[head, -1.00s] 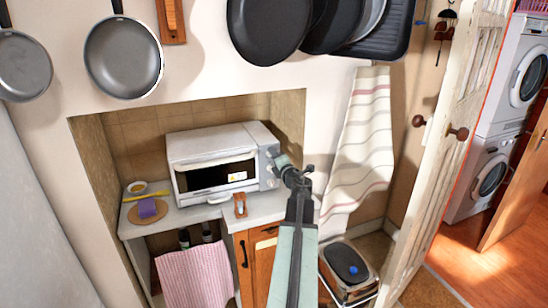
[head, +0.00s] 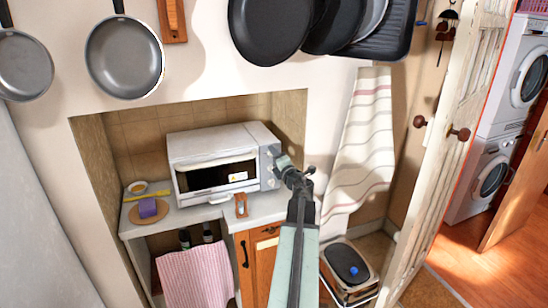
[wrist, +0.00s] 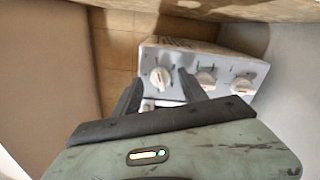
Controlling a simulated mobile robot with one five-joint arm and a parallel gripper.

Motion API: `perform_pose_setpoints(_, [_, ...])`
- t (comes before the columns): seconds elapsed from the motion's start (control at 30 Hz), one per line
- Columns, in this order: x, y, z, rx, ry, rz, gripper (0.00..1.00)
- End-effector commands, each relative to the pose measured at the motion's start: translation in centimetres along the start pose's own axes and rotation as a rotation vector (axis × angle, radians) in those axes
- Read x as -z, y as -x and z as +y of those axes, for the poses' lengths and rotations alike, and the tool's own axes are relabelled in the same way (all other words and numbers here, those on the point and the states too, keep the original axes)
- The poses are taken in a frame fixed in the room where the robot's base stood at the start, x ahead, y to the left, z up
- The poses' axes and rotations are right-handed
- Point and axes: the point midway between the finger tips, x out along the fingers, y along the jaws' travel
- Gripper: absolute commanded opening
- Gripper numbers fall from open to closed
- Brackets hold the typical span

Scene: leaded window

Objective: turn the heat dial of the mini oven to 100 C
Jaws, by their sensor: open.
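The mini oven (head: 205,150) is a white box with a dark glass door, standing on the counter in the tiled alcove. Its grey control panel (head: 268,158) is at its right side, partly hidden by my gripper in the head view. In the wrist view the panel carries three white dials: one (wrist: 160,78) at the left, one (wrist: 206,78) in the middle and one (wrist: 243,84) at the right. I cannot read which is the heat dial. My gripper (wrist: 158,86) is open, its dark fingers either side of the left dial in the picture; contact cannot be told.
The counter (head: 214,212) has a wooden stand (head: 241,205) in front of the oven and a round board (head: 149,215) with a purple block at left. A striped towel (head: 355,150) hangs to the right. Alcove walls stand close beside the oven.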

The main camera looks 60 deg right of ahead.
Motion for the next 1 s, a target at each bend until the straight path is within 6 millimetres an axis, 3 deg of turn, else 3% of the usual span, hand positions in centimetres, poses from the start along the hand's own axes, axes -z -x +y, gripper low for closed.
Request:
perform_pose_setpoints(0.3, [0.1,6.1,0.1,0.000,-0.001,-0.002,0.50])
perform_pose_setpoints(0.4, [0.2,7.0,0.1,-0.001,-0.001,0.000,0.50])
perform_pose_setpoints(1.0, [-0.1,7.1,0.0,0.000,-0.001,-0.002,0.50])
